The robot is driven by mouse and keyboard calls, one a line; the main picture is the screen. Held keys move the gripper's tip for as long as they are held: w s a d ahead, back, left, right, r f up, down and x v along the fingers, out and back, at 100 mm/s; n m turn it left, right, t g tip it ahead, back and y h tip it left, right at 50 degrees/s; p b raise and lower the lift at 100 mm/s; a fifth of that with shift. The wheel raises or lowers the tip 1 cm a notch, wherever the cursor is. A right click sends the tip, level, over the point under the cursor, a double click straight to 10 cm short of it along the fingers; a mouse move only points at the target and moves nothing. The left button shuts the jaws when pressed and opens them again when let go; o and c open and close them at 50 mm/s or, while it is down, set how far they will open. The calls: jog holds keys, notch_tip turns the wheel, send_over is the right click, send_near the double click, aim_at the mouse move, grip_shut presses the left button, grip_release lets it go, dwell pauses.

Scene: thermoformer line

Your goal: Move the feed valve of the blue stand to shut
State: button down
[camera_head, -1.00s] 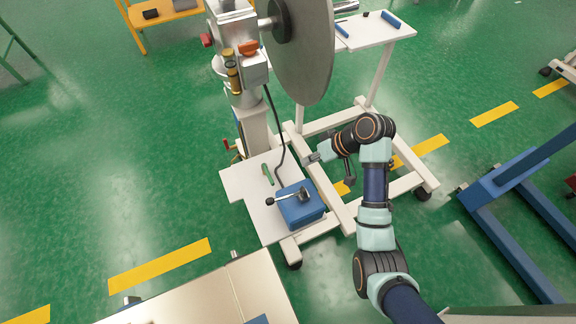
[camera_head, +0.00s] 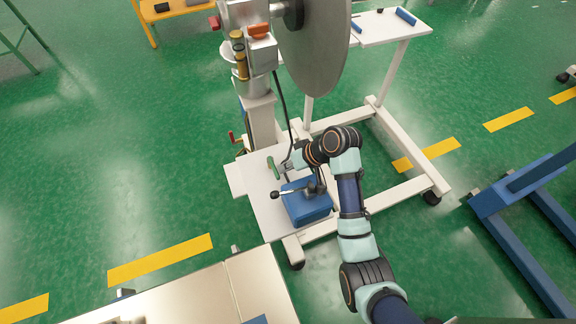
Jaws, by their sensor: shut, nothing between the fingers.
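A blue box-shaped stand (camera_head: 306,206) sits on the white base plate of the machine, near the middle of the view. A metal lever with a black ball knob (camera_head: 275,195) lies across its top and points left. A green handle (camera_head: 273,168) stands on the plate just behind the stand. I cannot tell for certain which of these is the feed valve. My gripper (camera_head: 286,167) is shut and empty, above the back of the stand and just right of the green handle. Whether it touches the handle cannot be told. My wrist hides the stand's back right part.
A large grey disc (camera_head: 318,50) and the machine column (camera_head: 261,128) rise behind the stand. A black cable (camera_head: 284,110) hangs down near my gripper. A red handle (camera_head: 236,143) is at the column's left. A beige bench (camera_head: 200,295) lies in front.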

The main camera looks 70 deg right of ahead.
jog(key=shift+w+a+r+p, duration=0.1)
jog(key=shift+a+r+p, duration=0.2)
jog(key=shift+p, duration=0.85)
jog(key=shift+f+p, duration=0.1)
jog(key=shift+p, duration=0.2)
jog(key=shift+f, duration=0.2)
